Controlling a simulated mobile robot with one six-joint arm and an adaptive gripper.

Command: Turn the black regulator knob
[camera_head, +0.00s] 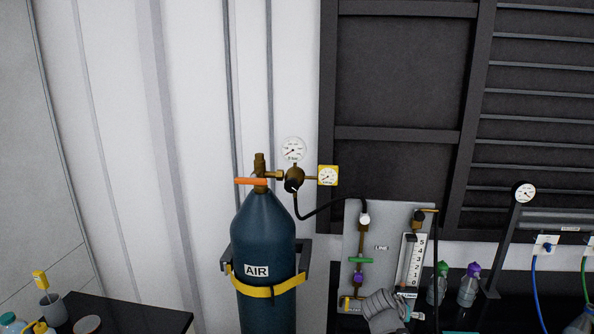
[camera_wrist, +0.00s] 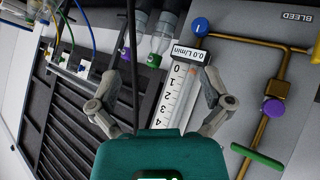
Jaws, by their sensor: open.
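The black regulator knob (camera_head: 291,186) sits on the brass regulator (camera_head: 295,174) at the top of the blue AIR cylinder (camera_head: 264,240) in the head view. A black hose runs from near it to the grey panel. My gripper (camera_head: 383,303) is at the lower part of that panel, below and right of the knob and well apart from it. In the wrist view my gripper (camera_wrist: 165,62) has its fingers spread on either side of a flowmeter scale (camera_wrist: 178,95), with nothing held. The knob does not show in the wrist view.
The panel (camera_head: 385,220) carries a green handle (camera_head: 361,260) and a purple knob (camera_head: 358,277). An orange handle (camera_head: 251,181) is left of the regulator, and two gauges, one round (camera_head: 293,149), are near it. Bottles (camera_head: 468,287) stand right of the panel. White wall is clear above.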

